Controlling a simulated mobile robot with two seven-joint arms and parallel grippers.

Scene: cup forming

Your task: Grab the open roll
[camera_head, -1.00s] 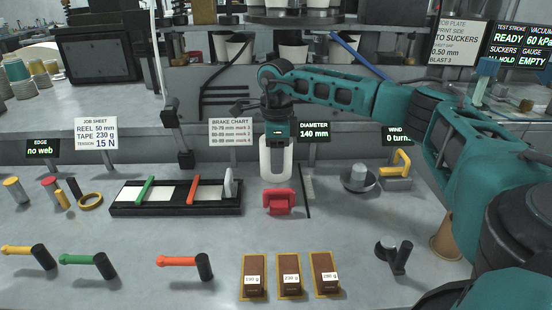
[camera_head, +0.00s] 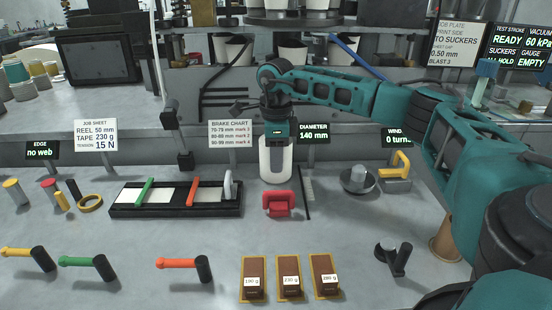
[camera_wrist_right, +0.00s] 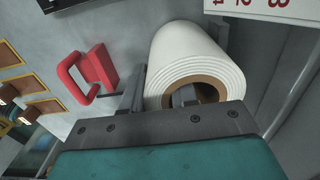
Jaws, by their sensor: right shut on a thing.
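The open roll is a white paper roll with a brown core. In the head view the roll (camera_head: 288,158) stands at the back of the bench, partly hidden behind my right gripper (camera_head: 277,160). In the right wrist view the white roll (camera_wrist_right: 200,60) fills the upper middle, with one finger of my right gripper (camera_wrist_right: 160,97) inside the brown core and the other along the outside. The gripper is shut on the roll's wall. My left gripper is not in view.
A red block with a handle (camera_head: 279,204) sits just in front of the roll. A black tray (camera_head: 176,211) with green and orange bars lies to the left. A round metal spindle base (camera_head: 358,180) stands to the right. Brown weights (camera_head: 290,276) lie at the front.

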